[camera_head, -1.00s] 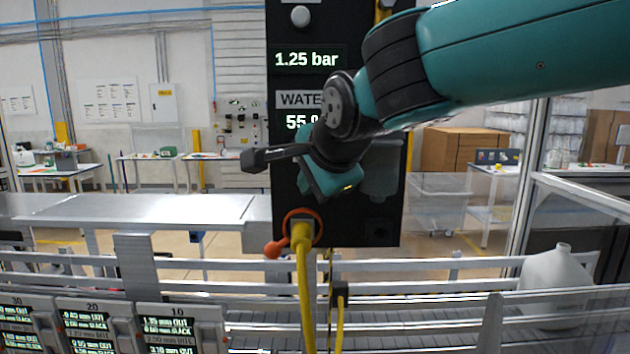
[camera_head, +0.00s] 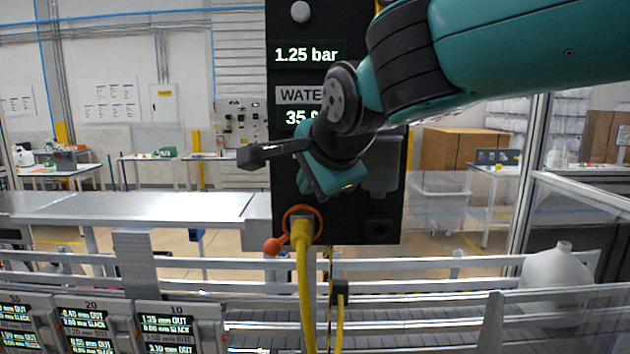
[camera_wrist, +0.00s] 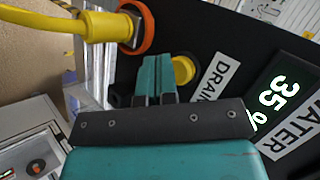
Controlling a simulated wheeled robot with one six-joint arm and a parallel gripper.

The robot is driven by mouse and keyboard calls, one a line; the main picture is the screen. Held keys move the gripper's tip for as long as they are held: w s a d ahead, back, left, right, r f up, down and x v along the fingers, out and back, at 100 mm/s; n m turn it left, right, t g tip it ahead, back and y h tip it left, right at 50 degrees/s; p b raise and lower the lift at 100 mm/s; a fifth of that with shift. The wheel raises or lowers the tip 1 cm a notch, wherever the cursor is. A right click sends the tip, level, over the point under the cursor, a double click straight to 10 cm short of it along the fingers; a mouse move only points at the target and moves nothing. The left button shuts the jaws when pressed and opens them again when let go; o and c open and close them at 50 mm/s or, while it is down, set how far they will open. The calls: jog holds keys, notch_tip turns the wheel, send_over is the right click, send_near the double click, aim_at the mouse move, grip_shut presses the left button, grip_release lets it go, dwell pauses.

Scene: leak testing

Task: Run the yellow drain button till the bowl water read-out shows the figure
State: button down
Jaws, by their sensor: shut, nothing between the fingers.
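The black panel (camera_head: 385,215) carries the water read-out (camera_head: 294,117), partly covered by my arm. In the wrist view the read-out (camera_wrist: 280,95) shows 35 %. Beside it is a DRAIN label (camera_wrist: 218,80), partly hidden. The round yellow drain button (camera_wrist: 183,70) shows just past my fingertips, which cover its left part. My gripper (camera_wrist: 156,66) is shut and empty, its tips at the button. I cannot see for certain whether they touch it. In the head view my gripper and wrist hide the button.
An orange-ringed socket with a yellow plug (camera_head: 302,228) sits low on the panel, close to my gripper; its cable hangs down. A pressure read-out (camera_head: 306,55) shows 1.25 bar. A white jug (camera_head: 556,280) stands at the right by the conveyor rails (camera_head: 420,288).

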jog(key=shift+s, duration=0.3)
jog(key=s+b, duration=0.2)
jog(key=s, duration=0.2)
jog(key=shift+s+a, duration=0.1)
jog(key=shift+s, duration=0.3)
jog(key=s+d+f+n+g+b, duration=0.1)
jog(key=s+d+f+n+g, duration=0.15)
jog(key=d+f+n, duration=0.3)
jog(key=s+d+f+n+g+b, duration=0.1)
jog(key=s+d+f+n+g, duration=0.1)
jog(key=s+d+f+n, duration=0.35)
jog(key=s+d+f+n+g+b, duration=0.2)
jog(key=s+f+n, duration=0.5)
jog(key=s, duration=0.5)
notch_tip(320, 180, down, 2)
jog(key=d+g, duration=0.1)
jog(key=g, duration=0.1)
jog(key=shift+f+n+g+y, duration=0.2)
jog(key=shift+n+g+y, duration=0.1)
jog(key=shift+g, duration=0.05)
dwell(1.8)
